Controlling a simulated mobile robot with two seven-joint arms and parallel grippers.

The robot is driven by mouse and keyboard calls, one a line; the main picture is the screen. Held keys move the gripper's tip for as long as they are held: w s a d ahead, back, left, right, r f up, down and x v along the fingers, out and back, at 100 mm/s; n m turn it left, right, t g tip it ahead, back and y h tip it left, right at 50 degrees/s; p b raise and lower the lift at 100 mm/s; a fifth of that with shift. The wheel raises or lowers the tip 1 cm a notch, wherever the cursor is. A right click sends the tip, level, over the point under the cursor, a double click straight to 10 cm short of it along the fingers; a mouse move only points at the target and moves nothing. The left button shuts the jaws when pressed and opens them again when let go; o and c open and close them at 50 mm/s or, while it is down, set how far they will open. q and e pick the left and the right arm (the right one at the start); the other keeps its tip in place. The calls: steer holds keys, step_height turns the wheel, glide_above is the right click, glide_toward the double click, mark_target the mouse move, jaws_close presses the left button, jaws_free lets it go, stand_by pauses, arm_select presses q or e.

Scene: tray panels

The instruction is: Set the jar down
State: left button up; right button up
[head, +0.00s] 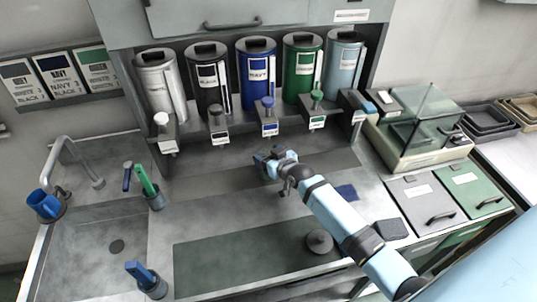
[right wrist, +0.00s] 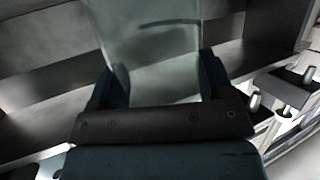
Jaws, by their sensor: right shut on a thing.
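My right gripper (head: 265,160) reaches in from the lower right in the head view, over the grey counter in front of the row of canisters. In the right wrist view its two dark fingers (right wrist: 157,84) are shut on a pale, see-through jar (right wrist: 155,45). The jar's lower part is hidden behind the gripper body, and its far end runs out of the top of the picture. In the head view I cannot make out the jar clearly at the gripper. Whether it touches the counter cannot be told. My left gripper is not in view.
A dark strip (head: 320,162) runs along the counter below the dispensers. A cup with a green-handled tool (head: 150,186) stands left. A glass-covered balance (head: 420,125) stands right.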

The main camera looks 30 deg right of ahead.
steer(key=o, duration=1.5)
steer(key=shift+f, duration=0.1)
steer(key=shift+r, duration=0.2)
steer(key=shift+s, duration=0.35)
steer(key=b+v, duration=0.1)
steer(key=v, duration=1)
steer(key=shift+s+r, duration=0.1)
steer(key=shift+s, duration=0.05)
